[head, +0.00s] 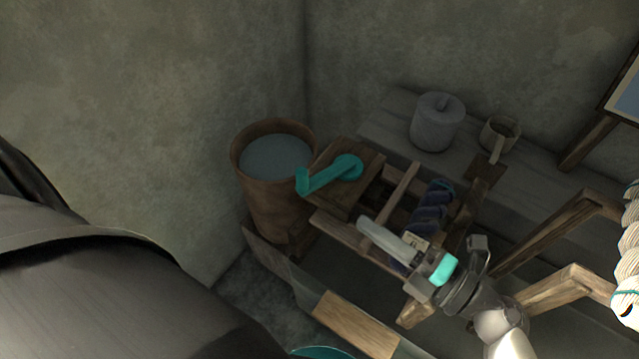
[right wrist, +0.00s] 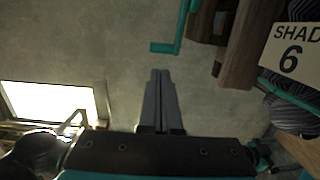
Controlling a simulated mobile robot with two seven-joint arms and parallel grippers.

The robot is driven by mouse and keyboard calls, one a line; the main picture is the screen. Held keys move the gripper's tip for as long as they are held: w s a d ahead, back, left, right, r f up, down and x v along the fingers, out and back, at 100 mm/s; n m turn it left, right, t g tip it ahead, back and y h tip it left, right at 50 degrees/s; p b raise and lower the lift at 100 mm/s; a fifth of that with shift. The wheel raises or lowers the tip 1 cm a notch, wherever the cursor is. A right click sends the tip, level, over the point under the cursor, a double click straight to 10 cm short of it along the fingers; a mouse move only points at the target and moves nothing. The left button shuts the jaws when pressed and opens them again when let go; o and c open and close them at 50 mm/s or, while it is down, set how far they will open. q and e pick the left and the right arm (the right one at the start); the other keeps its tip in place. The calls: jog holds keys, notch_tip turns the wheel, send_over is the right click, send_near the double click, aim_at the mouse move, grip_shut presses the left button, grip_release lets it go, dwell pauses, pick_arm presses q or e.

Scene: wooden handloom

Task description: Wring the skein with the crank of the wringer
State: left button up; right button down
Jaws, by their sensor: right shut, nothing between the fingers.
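The wringer's teal crank (head: 330,175) is mounted on a wooden block (head: 345,208), its handle end to the left. It also shows in the right wrist view (right wrist: 178,30), above and ahead of my fingertips. The dark blue twisted skein (head: 430,208) hangs in the wooden frame right of the block, its lower part partly hidden behind my right gripper. My right gripper (head: 364,224) is shut and empty, below the crank and apart from it. In the wrist view its fingers (right wrist: 160,74) are together. My left gripper is not in view.
A brown bucket (head: 270,205) of grey liquid stands left of the wringer. A lidded grey pot (head: 437,122) and a mug (head: 499,133) stand on the bench behind. Wooden rails surround my right gripper. A pale label (right wrist: 293,50) reads "SHAD 6".

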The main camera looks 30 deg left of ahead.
send_near(306, 183)
jog(key=a, duration=0.4)
jog(key=w+a+b, duration=0.1)
jog(key=a, duration=0.1)
jog(key=shift+w, duration=0.1)
jog(key=shift+a, duration=0.4)
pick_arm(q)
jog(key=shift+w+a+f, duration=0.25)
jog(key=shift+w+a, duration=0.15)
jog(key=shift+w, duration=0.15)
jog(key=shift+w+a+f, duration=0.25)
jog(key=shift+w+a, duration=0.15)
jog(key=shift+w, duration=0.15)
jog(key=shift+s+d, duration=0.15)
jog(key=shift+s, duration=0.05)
